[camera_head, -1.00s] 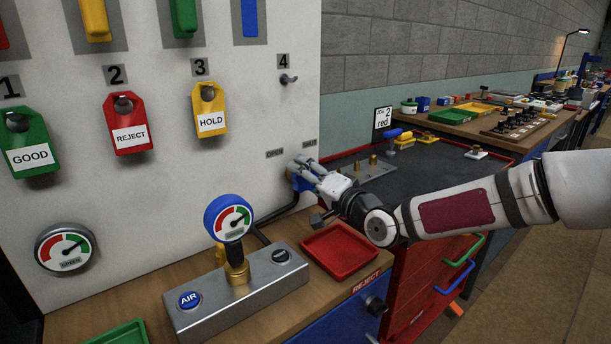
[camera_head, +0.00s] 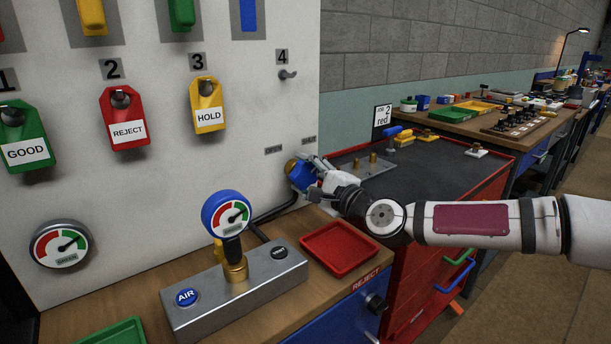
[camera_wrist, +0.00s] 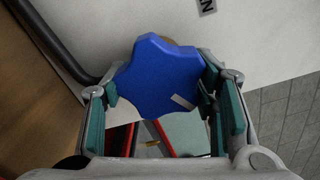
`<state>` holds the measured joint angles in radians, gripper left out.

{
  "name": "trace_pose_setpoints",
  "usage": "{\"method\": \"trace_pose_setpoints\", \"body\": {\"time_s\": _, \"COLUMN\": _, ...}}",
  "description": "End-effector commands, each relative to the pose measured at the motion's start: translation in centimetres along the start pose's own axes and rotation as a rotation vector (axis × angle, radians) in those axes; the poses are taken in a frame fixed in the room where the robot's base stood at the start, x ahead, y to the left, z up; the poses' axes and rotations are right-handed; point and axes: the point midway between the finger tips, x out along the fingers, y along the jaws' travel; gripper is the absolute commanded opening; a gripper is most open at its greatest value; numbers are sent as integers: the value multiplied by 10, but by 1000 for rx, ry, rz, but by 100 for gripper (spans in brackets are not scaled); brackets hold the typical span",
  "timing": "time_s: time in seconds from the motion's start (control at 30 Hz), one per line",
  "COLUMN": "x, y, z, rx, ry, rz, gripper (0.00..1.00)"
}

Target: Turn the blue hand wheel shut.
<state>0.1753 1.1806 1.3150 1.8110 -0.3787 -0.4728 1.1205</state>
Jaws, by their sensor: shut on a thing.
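The blue hand wheel (camera_head: 299,177) sits on the lower right of the white panel, below the small OPEN and SHUT labels. In the wrist view the star-shaped wheel (camera_wrist: 160,76) fills the space between the finger pads, with a pale mark on its lower right lobe. My gripper (camera_head: 318,178) reaches in from the right and is shut on the wheel. In the wrist view my gripper (camera_wrist: 163,100) has its right pad against the wheel's lobe. A brass part (camera_head: 290,167) shows behind the wheel.
A gauge block (camera_head: 235,290) and a red tray (camera_head: 340,248) stand on the wooden bench below. A black hose (camera_head: 275,212) runs under the wheel. Red, yellow and green tags hang on the panel at left. A red tool cabinet (camera_head: 440,190) stands under my arm.

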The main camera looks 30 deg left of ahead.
Motion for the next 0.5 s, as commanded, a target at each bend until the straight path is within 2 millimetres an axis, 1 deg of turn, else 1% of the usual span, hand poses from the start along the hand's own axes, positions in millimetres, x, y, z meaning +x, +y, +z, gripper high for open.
{"method": "trace_pose_setpoints", "body": {"time_s": 0.2, "x": 0, "y": 1, "z": -1, "rx": 68, "ry": 1, "rz": 1, "gripper": 25}}
{"method": "trace_pose_setpoints", "body": {"time_s": 0.5, "x": 0, "y": 1, "z": -1, "rx": 91, "ry": 1, "rz": 1, "gripper": 25}}
